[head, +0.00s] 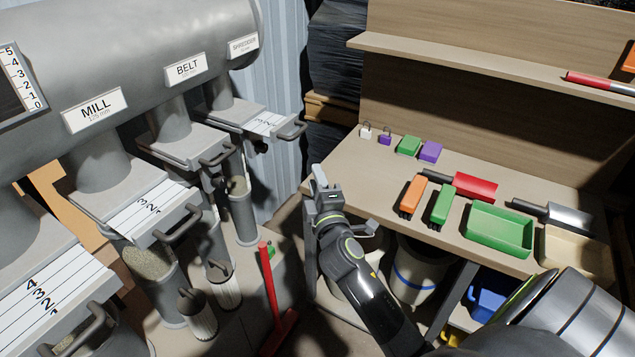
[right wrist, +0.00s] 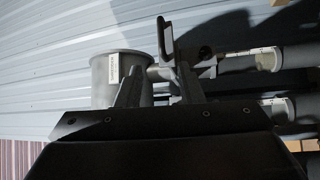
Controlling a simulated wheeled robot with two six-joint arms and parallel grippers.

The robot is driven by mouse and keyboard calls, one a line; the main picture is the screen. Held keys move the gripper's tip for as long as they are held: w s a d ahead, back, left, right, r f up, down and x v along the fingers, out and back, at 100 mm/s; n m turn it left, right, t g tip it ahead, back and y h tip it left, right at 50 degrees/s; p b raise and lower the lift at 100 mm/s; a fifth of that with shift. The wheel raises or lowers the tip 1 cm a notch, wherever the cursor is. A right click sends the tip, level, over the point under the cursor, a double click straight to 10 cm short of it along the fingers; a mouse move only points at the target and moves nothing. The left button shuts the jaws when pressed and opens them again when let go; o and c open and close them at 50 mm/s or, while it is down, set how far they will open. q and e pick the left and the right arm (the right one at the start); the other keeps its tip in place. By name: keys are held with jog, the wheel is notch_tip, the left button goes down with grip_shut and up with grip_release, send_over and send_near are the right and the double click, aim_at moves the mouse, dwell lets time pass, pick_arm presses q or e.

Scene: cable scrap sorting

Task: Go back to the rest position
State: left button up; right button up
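My right gripper (head: 320,182) is above the floor gap between the grey gate machine and the workbench, near the bench's left front corner. In the right wrist view its two dark fingers (right wrist: 158,85) stand apart, with nothing seen gripped between them. A grey cylinder (right wrist: 112,75) with a label and a dark bracket-like handle (right wrist: 166,40) show beyond the fingers; I cannot tell how far off they are. My left gripper is not in view.
At left, slide gates with handles (head: 290,128) stick out under the MILL (head: 95,110), BELT and SHREDDER labels. The workbench (head: 375,190) at right holds padlocks, coloured blocks, brushes, scoops and a green tray (head: 500,228). A red stand (head: 268,285) rises from the floor.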

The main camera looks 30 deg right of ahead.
notch_tip(320, 180, down, 20)
jog(key=s+m+g+y, duration=0.2)
jog(key=g, duration=0.3)
jog(key=s+f+m+g+y, duration=0.15)
jog(key=s+f, duration=0.25)
jog(key=f, duration=0.5)
jog(key=s+f+m+g, duration=0.2)
jog(key=s+f, duration=0.3)
jog(key=f, duration=0.3)
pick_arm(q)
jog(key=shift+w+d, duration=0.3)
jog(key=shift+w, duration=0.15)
pick_arm(e)
jog(key=s+a+f+m+g, duration=0.1)
jog(key=s+f+m+g, duration=0.1)
jog(key=s+f, duration=0.5)
jog(key=s+a+f+m+g+y, duration=0.1)
jog(key=s+f+m+g, duration=0.2)
jog(key=s, duration=1.4)
jog(key=s+a+f+m+g+y, duration=0.1)
jog(key=s+f+g, duration=0.3)
jog(key=s+f, duration=0.7)
jog(key=shift+s+m, duration=0.55)
jog(key=shift+m, duration=0.3)
jog(key=shift+f, duration=0.1)
